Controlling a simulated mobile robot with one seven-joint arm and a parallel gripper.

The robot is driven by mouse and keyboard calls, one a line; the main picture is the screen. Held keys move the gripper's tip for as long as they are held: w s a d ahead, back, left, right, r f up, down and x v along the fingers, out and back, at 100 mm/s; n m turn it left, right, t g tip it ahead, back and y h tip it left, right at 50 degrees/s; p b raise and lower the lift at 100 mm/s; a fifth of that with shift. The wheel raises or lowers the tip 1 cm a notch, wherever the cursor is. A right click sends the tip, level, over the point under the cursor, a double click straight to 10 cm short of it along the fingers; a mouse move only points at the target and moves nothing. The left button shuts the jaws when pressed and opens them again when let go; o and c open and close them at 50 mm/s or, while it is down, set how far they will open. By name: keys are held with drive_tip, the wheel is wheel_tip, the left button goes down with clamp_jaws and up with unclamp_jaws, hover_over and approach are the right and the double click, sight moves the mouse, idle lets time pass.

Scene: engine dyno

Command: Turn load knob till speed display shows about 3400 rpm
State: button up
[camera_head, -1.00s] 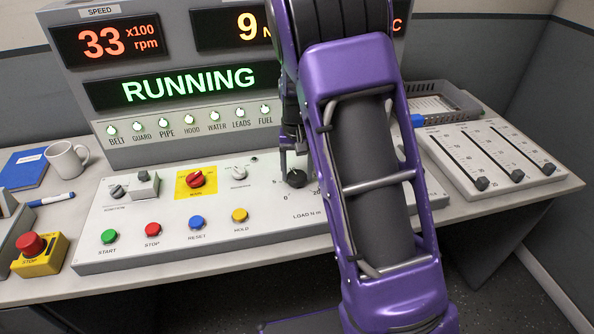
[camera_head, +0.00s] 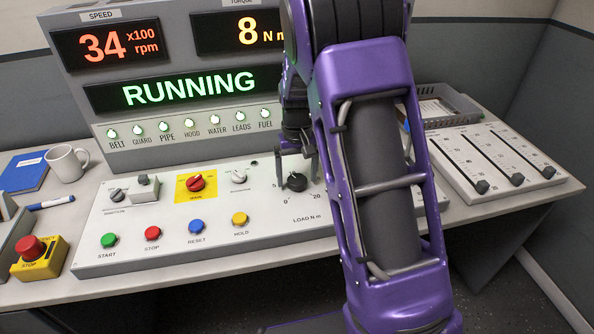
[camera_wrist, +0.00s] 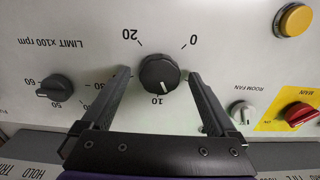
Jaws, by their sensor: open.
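The load knob (camera_head: 296,181) is a black round dial on the sloped panel, marked LOAD N.m. In the wrist view the load knob (camera_wrist: 160,73) has its white pointer line close to the 10 mark. My gripper (camera_head: 297,180) is at the knob, and in the wrist view my gripper (camera_wrist: 158,78) has its fingers apart on either side of the knob, with a gap at each side. The speed display (camera_head: 110,43) reads 34 x100 rpm in orange. The torque display (camera_head: 240,31) reads 8, partly hidden by my arm.
A green RUNNING display (camera_head: 188,88) is lit above a row of lit indicators. Red, blue, green and yellow buttons line the panel front. A red emergency stop (camera_head: 31,246) is at left, a mug (camera_head: 67,162) behind it. A slider box (camera_head: 490,158) stands at right.

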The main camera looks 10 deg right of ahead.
sight(297, 179)
wheel_tip(297, 179, up, 18)
drive_tip(key=p, duration=0.2)
drive_tip(key=shift+f, duration=0.25)
